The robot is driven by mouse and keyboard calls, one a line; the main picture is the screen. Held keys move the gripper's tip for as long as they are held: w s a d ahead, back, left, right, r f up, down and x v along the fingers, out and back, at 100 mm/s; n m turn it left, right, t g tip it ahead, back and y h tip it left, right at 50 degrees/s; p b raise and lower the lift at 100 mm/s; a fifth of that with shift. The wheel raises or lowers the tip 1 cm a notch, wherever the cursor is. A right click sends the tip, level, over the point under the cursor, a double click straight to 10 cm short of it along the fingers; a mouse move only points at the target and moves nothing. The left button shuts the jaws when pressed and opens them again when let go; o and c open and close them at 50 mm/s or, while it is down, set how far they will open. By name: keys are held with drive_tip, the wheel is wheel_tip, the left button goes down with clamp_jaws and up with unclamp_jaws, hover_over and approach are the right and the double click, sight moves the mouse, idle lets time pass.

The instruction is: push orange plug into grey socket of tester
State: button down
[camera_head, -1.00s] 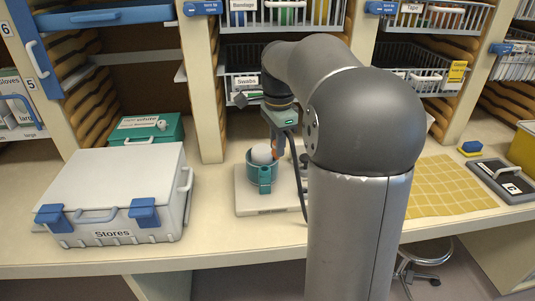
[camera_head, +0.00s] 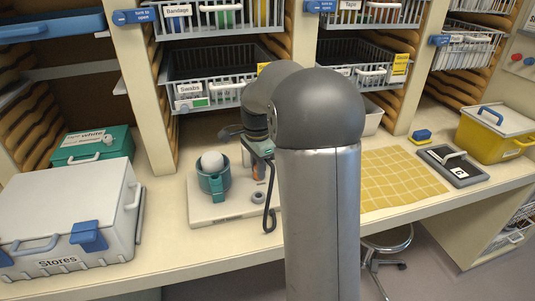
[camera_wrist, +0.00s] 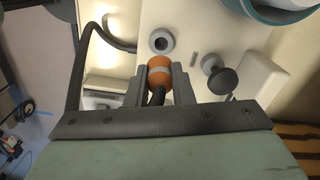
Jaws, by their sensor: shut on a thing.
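My gripper (camera_wrist: 156,85) is shut on the orange plug (camera_wrist: 160,72), which has a pale band and a black cable. In the head view the plug (camera_head: 259,171) hangs below my gripper (camera_head: 258,160), over the right part of the white tester base (camera_head: 205,213). The grey socket (camera_wrist: 161,41), a ring with a dark hole, lies just beyond the plug in the wrist view, apart from it in the picture. In the head view the socket (camera_head: 258,197) is on the base, right of a teal cup. The height gap is hard to judge.
The teal cup (camera_head: 213,183) with a white ball (camera_head: 212,161) stands on the base. A dark knob (camera_wrist: 221,79) is right of the plug in the wrist view. The Stores case (camera_head: 65,205) is left; a yellow mat (camera_head: 400,180) lies right.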

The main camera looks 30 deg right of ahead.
drive_tip(key=shift+w+d+f, duration=0.1)
drive_tip(key=shift+f, duration=0.25)
drive_tip(key=shift+f+b, duration=1.65)
drive_tip(key=shift+f, duration=0.45)
drive_tip(key=shift+f+b, duration=0.8)
drive_tip(key=shift+f, duration=0.55)
drive_tip(key=c, duration=1.2)
unclamp_jaws()
drive_tip(key=shift+r, duration=0.1)
wheel_tip(320, 180, up, 17)
drive_tip(key=shift+r, duration=0.1)
drive_tip(key=s+a+f+n, duration=0.5)
drive_tip(key=s+n, duration=0.1)
drive_tip(key=s, duration=0.2)
drive_tip(key=s+a+f+n, duration=0.5)
drive_tip(key=s+f+n, duration=0.1)
drive_tip(key=s, duration=0.3)
drive_tip(key=s+a+f+n, duration=0.5)
drive_tip(key=s+a+n, duration=0.1)
drive_tip(key=s, duration=0.3)
drive_tip(key=shift+f, duration=0.4)
